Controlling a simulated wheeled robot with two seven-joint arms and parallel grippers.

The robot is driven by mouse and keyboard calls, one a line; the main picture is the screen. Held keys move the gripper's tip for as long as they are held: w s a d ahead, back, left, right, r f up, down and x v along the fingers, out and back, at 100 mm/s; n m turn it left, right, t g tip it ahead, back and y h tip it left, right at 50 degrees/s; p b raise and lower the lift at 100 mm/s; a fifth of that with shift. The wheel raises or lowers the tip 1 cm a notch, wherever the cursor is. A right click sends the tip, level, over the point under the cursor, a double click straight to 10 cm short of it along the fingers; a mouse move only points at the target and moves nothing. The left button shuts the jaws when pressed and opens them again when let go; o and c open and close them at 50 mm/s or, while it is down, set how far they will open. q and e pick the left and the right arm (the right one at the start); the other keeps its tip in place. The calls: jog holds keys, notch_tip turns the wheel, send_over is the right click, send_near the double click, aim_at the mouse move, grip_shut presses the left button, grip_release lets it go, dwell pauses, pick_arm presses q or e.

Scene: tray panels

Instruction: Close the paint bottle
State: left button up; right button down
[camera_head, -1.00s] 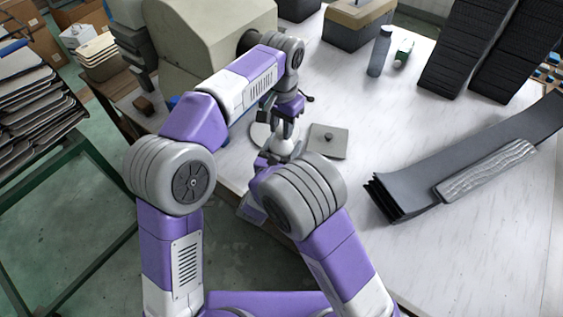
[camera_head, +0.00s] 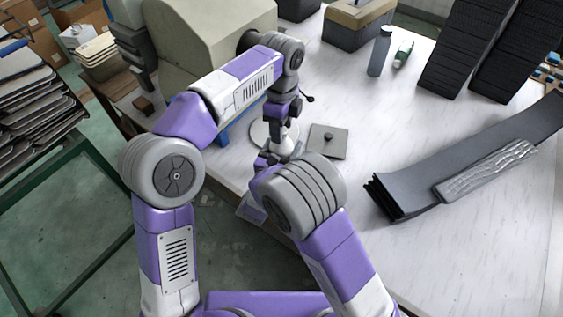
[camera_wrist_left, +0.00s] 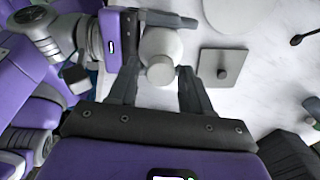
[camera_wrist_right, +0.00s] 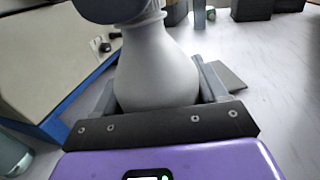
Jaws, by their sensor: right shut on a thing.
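The paint bottle is pale grey with a rounded body; it shows in the right wrist view (camera_wrist_right: 155,70) and, from above, in the left wrist view (camera_wrist_left: 165,45). My right gripper (camera_wrist_right: 155,92) is shut around its body and holds it upright. My left gripper (camera_wrist_left: 158,80) is open above the bottle, its fingers spread on either side of the narrow top end. Whether that end is a cap or the bare neck I cannot tell. In the right wrist view a dark round part covers the top. In the head view my arms partly hide the bottle (camera_head: 291,131).
A square grey plate with a knob (camera_head: 338,147) lies right of the bottle. A white round disc (camera_head: 260,132) lies beside it. A beige machine (camera_head: 200,50) stands behind left. A grey bottle (camera_head: 379,50) stands farther back. A long dark panel (camera_head: 470,150) lies right; the table between is clear.

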pick_arm(q)
jog(key=shift+o, duration=0.7)
jog(key=shift+r, duration=3.8)
pick_arm(e)
grip_release()
jog(key=shift+s, duration=0.1)
pick_arm(q)
jog(key=shift+r+p, duration=0.55)
pick_arm(e)
jog(key=v, duration=0.7)
jog(key=shift+s, duration=0.2)
